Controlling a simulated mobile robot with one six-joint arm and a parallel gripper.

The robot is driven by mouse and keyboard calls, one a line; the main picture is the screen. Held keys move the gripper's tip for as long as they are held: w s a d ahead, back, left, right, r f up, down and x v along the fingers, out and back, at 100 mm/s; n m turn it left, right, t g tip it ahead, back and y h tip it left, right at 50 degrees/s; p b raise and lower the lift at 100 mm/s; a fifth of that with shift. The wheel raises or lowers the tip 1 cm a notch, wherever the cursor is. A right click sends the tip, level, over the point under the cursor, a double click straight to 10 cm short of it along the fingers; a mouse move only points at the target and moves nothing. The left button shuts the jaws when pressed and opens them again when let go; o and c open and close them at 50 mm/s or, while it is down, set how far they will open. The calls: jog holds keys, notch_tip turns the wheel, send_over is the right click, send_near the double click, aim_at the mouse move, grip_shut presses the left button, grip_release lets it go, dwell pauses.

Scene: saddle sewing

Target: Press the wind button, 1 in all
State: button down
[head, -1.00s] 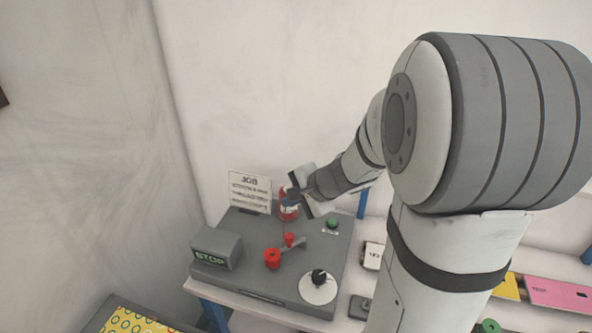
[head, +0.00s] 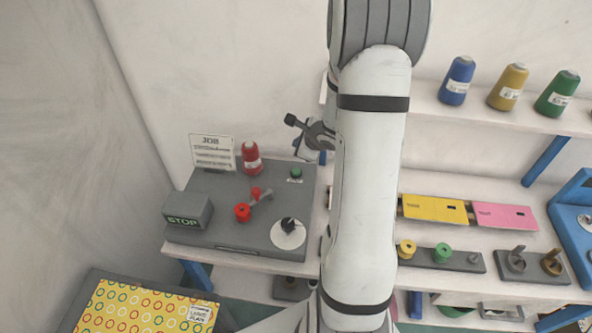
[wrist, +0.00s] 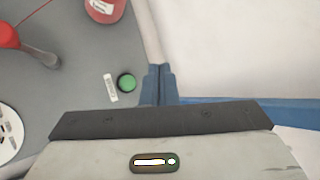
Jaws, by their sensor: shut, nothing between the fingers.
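The wind button is a round green button (head: 296,173) at the back right of the grey machine top (head: 225,185), with a small white label beside it. In the wrist view the green button (wrist: 127,82) is just left of my fingertips (wrist: 158,70), with its label on its left. My gripper is shut and empty, its blue fingers together. In the head view my gripper is above the machine's back right corner, apart from the button. The button is fully visible in both views.
A red thread spool (head: 251,158) stands at the machine's back beside the JOB card (head: 212,152). A red-knobbed lever (head: 243,212), a white dial (head: 288,233) and a STOP box (head: 188,212) are on the machine. A shelf with cones (head: 457,80) is at right.

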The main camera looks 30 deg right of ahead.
jog(key=b, duration=0.5)
send_over(298, 173)
notch_tip(298, 173, down, 8)
jog(key=shift+d+r, duration=0.1)
jog(key=shift+r, duration=0.1)
jog(key=shift+f+b, duration=0.55)
jog(key=shift+b, duration=0.05)
jog(key=shift+f+b, duration=0.95)
jog(key=shift+b, duration=0.6)
dwell(1.7)
jog(key=shift+r, duration=0.2)
jog(key=shift+r+p, duration=0.5)
jog(key=shift+r, duration=0.3)
jog(key=shift+r+p, duration=1.55)
jog(key=shift+r, duration=0.95)
